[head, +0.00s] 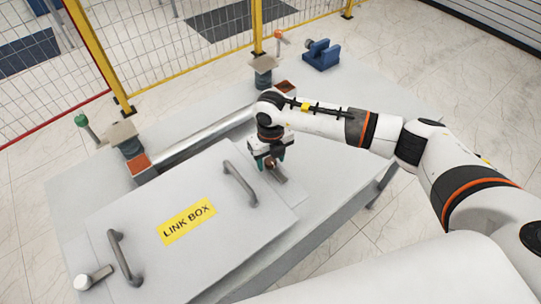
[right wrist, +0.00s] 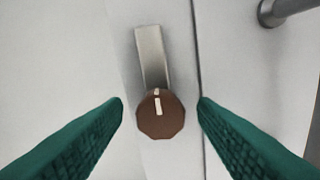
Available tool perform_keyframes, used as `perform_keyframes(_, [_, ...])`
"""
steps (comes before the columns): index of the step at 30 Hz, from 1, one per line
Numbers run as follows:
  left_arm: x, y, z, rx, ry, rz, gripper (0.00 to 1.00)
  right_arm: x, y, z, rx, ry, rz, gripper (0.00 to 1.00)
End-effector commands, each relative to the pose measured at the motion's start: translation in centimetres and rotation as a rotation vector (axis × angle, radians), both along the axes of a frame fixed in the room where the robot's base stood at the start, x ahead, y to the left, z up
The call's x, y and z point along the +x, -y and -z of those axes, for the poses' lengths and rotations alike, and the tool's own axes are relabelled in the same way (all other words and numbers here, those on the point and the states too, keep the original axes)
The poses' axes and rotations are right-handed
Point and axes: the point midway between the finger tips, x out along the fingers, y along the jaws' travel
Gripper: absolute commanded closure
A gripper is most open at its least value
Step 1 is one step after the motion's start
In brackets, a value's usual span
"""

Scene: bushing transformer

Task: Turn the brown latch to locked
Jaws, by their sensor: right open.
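The brown latch (right wrist: 160,118) is a faceted brown knob with a white mark and a flat metal bar. In the right wrist view the bar points up, roughly along the nearby seam, and does not cross it. In the head view the latch (head: 279,175) is partly hidden at the right edge of the link box lid (head: 150,222). My right gripper (head: 271,163) is over the latch. Its green fingers (right wrist: 161,104) are open on either side of the knob, with gaps visible. My left gripper is not in view.
The lid has two grey handles (head: 239,184) (head: 123,258) and a yellow LINK BOX label (head: 187,221). A pale latch (head: 93,278) lies at its lower left corner. A grey bar (head: 203,136) and a blue clamp (head: 321,54) are behind. A yellow fence (head: 190,66) stands beyond the table.

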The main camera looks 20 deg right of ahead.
Motion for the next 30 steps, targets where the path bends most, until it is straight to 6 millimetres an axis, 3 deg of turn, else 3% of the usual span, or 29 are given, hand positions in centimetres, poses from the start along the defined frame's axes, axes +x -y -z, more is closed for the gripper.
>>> perform_keyframes(5, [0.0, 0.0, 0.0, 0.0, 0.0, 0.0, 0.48, 0.0, 0.0, 0.0, 0.0, 0.0, 0.0, 0.49])
perform_keyframes(13, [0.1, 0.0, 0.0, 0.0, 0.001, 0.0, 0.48, 0.0, 0.0, 0.0, 0.001, 0.0, 0.0, 0.92])
perform_keyframes(22, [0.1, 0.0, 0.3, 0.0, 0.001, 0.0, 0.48, 0.0, 0.0, 0.0, 0.001, 0.0, 0.039, 0.92])
perform_keyframes(30, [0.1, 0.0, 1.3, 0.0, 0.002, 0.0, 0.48, 0.1, -0.1, 0.1, 0.001, 0.002, 0.2, 0.92])
